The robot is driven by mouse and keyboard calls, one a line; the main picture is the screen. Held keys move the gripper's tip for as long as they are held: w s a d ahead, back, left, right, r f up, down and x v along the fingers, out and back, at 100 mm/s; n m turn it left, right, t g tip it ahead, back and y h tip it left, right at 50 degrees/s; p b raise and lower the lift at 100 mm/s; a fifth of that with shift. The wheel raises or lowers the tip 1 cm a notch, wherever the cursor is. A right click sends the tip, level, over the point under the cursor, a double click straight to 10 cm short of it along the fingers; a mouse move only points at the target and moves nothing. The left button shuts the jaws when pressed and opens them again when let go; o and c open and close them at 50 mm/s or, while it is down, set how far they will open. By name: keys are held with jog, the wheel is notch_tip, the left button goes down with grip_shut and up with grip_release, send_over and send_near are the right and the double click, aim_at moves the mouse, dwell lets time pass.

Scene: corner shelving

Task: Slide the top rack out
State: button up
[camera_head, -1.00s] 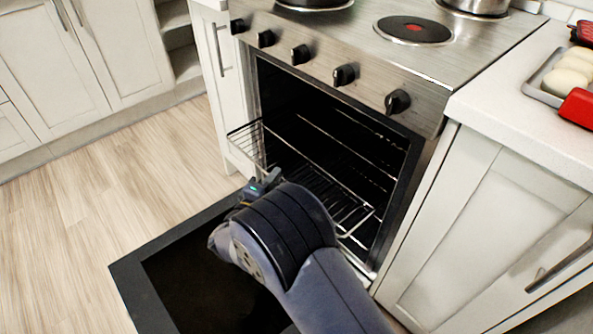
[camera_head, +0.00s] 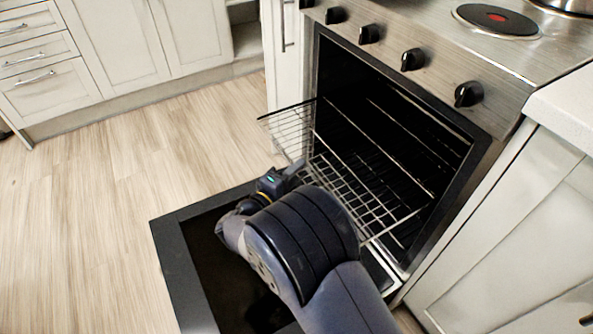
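The oven door (camera_head: 178,262) is folded down flat in front of the open oven. A wire rack (camera_head: 288,128) sits in the oven, with its front part sticking out past the oven opening over the door. My gripper (camera_head: 296,170) is at the rack's front edge, left of its middle. The fingertips are small and partly hidden by my own arm, so I cannot tell whether they are closed on the rack wire. My arm hides the middle of the rack's front edge and part of the door.
The stove top with a burner (camera_head: 497,20) and control knobs (camera_head: 413,59) lies above the oven. White cabinets (camera_head: 520,210) stand close on the right. The wooden floor (camera_head: 90,190) on the left is clear.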

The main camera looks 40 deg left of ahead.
jog(key=shift+o, duration=1.1)
jog(key=s+d+p, duration=0.1)
jog(key=s+p, duration=0.1)
jog(key=s, duration=0.8)
jog(key=shift+s+p, duration=0.3)
jog(key=shift+s, duration=0.1)
jog(key=shift+w+d, duration=0.1)
jog(key=w+b, duration=0.1)
jog(key=w, duration=0.6)
jog(key=w+a+b, duration=0.1)
jog(key=w, duration=0.2)
jog(key=shift+w+a+b, duration=0.1)
jog(key=shift+w+b, duration=0.25)
jog(key=shift+w+r, duration=0.1)
jog(key=shift+w, duration=0.25)
